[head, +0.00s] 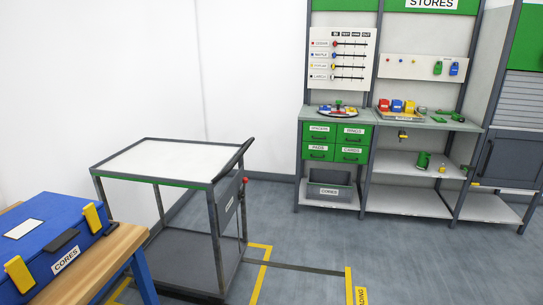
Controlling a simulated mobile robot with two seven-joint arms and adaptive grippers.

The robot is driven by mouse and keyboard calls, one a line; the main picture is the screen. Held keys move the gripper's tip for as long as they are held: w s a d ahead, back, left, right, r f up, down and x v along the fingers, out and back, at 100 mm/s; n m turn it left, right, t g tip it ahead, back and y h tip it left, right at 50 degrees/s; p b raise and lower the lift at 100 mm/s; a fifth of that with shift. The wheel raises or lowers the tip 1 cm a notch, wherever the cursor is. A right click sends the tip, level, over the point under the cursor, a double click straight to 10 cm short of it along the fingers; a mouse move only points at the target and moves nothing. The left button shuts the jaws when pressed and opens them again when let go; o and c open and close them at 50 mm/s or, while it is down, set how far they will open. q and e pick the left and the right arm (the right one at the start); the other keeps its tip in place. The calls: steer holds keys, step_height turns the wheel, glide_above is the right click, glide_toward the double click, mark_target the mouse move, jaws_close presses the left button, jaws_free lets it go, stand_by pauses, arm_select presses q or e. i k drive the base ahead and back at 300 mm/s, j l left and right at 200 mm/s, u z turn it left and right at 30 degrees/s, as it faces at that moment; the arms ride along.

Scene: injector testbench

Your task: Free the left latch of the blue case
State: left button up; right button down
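The blue case (45,235) lies on a wooden-topped bench at the lower left, cut off by the left edge of the head view. Its lid looks closed. A yellow latch (19,274) sits at the left of its front side, and a second yellow latch (93,218) sits at the right. A dark handle (62,242) is between them, and a white label reading CORES (66,260) is on the front. Whether either latch is fastened I cannot tell. Neither of my grippers shows.
A cart (165,160) with a white top stands just beyond the bench (110,262). A stores shelf (420,195) with green drawers (336,142) is at the back right. Yellow lines (262,270) mark the floor. The floor right of the cart is clear.

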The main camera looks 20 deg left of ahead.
mark_target(16, 268)
steer(key=i, duration=1.8)
steer(key=u, duration=4.25)
